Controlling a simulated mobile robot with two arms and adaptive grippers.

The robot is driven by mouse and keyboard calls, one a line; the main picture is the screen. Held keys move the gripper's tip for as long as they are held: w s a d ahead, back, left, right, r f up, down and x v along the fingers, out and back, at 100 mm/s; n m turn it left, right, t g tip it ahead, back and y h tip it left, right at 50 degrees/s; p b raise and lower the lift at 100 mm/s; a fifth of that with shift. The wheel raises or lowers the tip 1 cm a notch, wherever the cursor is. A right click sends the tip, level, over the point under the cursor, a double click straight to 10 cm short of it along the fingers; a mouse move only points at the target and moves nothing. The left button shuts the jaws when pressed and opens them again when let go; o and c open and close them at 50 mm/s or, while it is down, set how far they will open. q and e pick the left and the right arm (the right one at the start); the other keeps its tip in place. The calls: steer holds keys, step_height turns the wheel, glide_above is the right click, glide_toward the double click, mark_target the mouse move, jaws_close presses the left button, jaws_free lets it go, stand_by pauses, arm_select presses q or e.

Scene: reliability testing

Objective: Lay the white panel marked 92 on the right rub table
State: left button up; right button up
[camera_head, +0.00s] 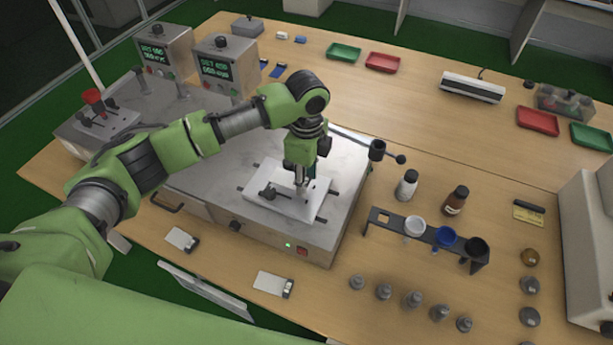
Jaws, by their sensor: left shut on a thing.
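The white panel (284,208) is at the right rub table, on the pale top of the tester (345,190). It looks flat on the table or just above it; I cannot tell which. No number can be read on it. My left gripper (302,190) points down over the panel, its fingers shut on it near the middle of its right part. The gripper and wrist hide some of the panel and table. Dark clamp parts (267,194) show around the panel. My right gripper is not in view.
Two control boxes (222,70) stand behind the tester. A red-topped fixture (95,100) is at its left. Two white clip-ended cards (268,283) lie in front. A rack with cups (380,216), bottles (455,200) and several weights (413,299) stand on the right.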

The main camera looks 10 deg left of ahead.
arm_select(q)
steer(key=shift+f, duration=0.15)
stand_by(0.4)
steer(key=shift+f, duration=0.45)
steer(key=shift+f, duration=0.15)
steer(key=shift+f+p, duration=0.3)
steer(key=shift+f, duration=0.05)
stand_by(0.4)
steer(key=shift+f, duration=0.2)
stand_by(0.3)
